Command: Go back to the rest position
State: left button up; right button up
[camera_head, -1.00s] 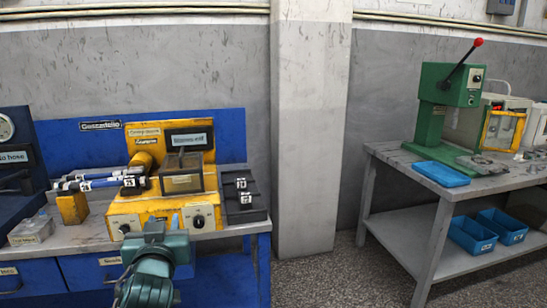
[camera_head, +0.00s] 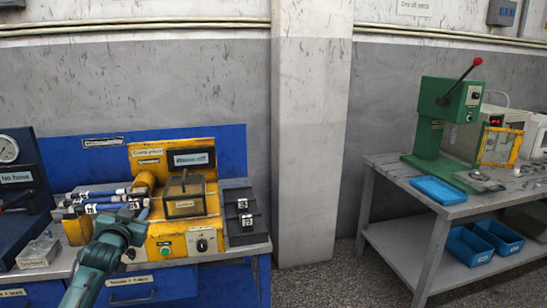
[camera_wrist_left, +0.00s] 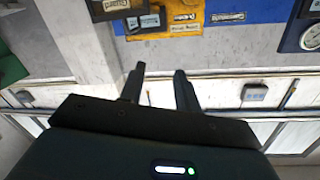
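My left arm enters the head view from the bottom left, and its dark green gripper (camera_head: 142,212) is in front of the yellow test machine (camera_head: 172,248) on the left bench. In the left wrist view, the two dark fingers of this gripper (camera_wrist_left: 160,82) stand apart with nothing between them, so it is open and empty. My right gripper shows in neither view.
Blue-banded hoses (camera_head: 100,201) lie left of the machine's clear-covered box (camera_head: 184,198). A black case (camera_head: 240,213) stands at its right. A gauge panel (camera_head: 20,180) is far left. A separate table (camera_head: 450,210) holds a green press (camera_head: 435,125). Floor (camera_head: 330,285) shows between them.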

pick_arm(q)
jog(key=s+d+f+m+g+h, duration=0.1)
jog(key=s+d+f+g+h, duration=0.1)
jog(key=s+d+f, duration=0.6)
jog(key=s+d+f+g+h, duration=0.1)
jog(key=s+d+f, duration=0.4)
jog(key=s+f, duration=0.55)
jog(key=s+d+f+g, duration=0.1)
jog(key=s+d+f, duration=0.1)
jog(key=s, duration=0.5)
jog(key=s+d+f+g+h, duration=0.1)
jog(key=s+d+f, duration=0.2)
jog(key=s, duration=0.4)
jog(key=s+d+f+g+h, duration=0.1)
jog(key=s+d+f, duration=0.1)
jog(key=s, duration=0.5)
jog(key=shift+d+f+n, duration=0.3)
jog(key=shift+d+f, duration=0.05)
jog(key=shift+d, duration=0.5)
